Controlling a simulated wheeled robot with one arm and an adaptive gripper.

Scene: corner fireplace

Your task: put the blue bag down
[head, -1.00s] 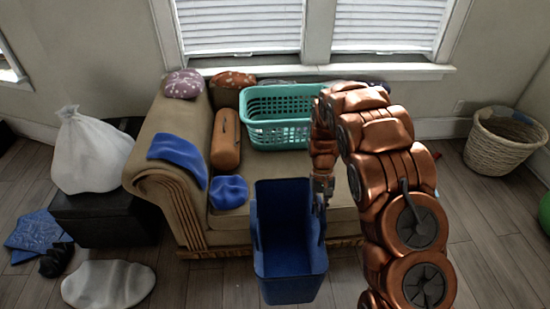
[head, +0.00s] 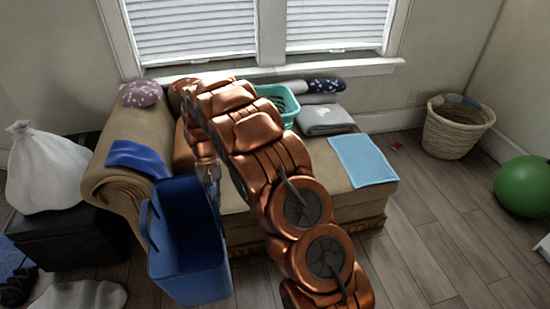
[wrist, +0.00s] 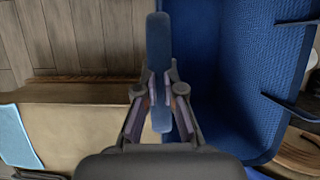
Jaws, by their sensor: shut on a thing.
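The blue bag (head: 190,245) is a deep, open-topped blue tote. It hangs slightly tilted in front of the sofa's left arm, and its inside looks empty. My gripper (head: 211,178) is at its upper right edge, partly hidden by my arm in the head view. In the wrist view, my gripper (wrist: 161,80) is shut on the bag's blue handle strip (wrist: 158,40), with the open bag (wrist: 240,60) to the right. I cannot tell how far its bottom is above the floor.
A beige sofa (head: 255,225) carries a blue cloth (head: 137,157), a teal basket (head: 284,104), a grey folded item (head: 325,120) and a light blue cloth (head: 362,160). A white sack (head: 45,170) stands left. A wicker basket (head: 455,128) and green ball (head: 524,185) stand right. Wooden floor (head: 430,250) is clear front right.

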